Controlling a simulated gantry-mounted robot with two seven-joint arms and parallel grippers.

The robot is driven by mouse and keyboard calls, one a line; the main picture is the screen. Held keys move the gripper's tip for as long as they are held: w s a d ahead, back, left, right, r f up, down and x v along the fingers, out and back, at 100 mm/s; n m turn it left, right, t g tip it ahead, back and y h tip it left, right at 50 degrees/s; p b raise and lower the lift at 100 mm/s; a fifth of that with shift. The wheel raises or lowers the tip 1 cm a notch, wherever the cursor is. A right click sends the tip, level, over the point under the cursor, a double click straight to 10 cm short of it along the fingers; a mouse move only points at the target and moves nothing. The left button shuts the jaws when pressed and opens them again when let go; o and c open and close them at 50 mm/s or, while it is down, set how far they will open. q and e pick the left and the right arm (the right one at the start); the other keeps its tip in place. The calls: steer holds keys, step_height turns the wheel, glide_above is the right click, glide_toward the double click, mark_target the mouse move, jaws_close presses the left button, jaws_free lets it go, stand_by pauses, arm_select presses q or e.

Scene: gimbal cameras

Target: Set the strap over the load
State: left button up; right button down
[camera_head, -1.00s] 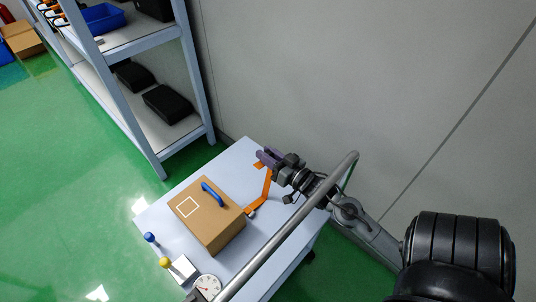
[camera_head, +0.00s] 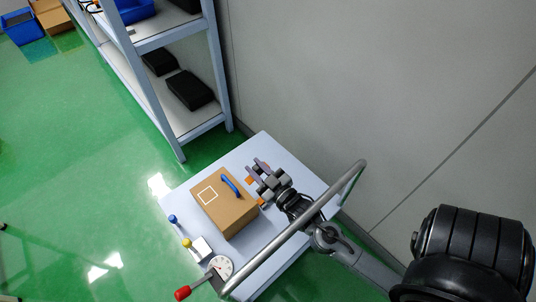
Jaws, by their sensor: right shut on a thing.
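The load is a brown box (camera_head: 232,217) on the pale table top, with a blue handle (camera_head: 230,186) and a white square outline on top. The orange strap (camera_head: 250,180) shows only in small pieces beside the box's right side, mostly hidden behind my gripper. My right gripper (camera_head: 259,168), with purple-grey fingers, is right of the box and is shut on the strap. I cannot tell whether the strap touches the box top. My left gripper is out of view.
A dial (camera_head: 221,266), a yellow knob (camera_head: 186,243) and a blue knob (camera_head: 172,218) are at the front left. A shelf rack (camera_head: 176,135) stands behind.

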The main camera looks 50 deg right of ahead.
mark_target(250, 180)
steer(key=shift+w+a+n+p, duration=0.15)
steer(key=shift+a+n+p, duration=0.25)
steer(key=shift+a, duration=0.35)
steer(key=shift+w+a+n+p, duration=0.15)
steer(key=shift+a+n+p, duration=0.2)
steer(key=shift+a, duration=0.4)
steer(key=c, duration=1)
jaws_free()
steer(key=p+v, duration=0.1)
steer(key=v, duration=0.6)
steer(key=shift+s, duration=0.3)
steer(key=shift+c, duration=0.2)
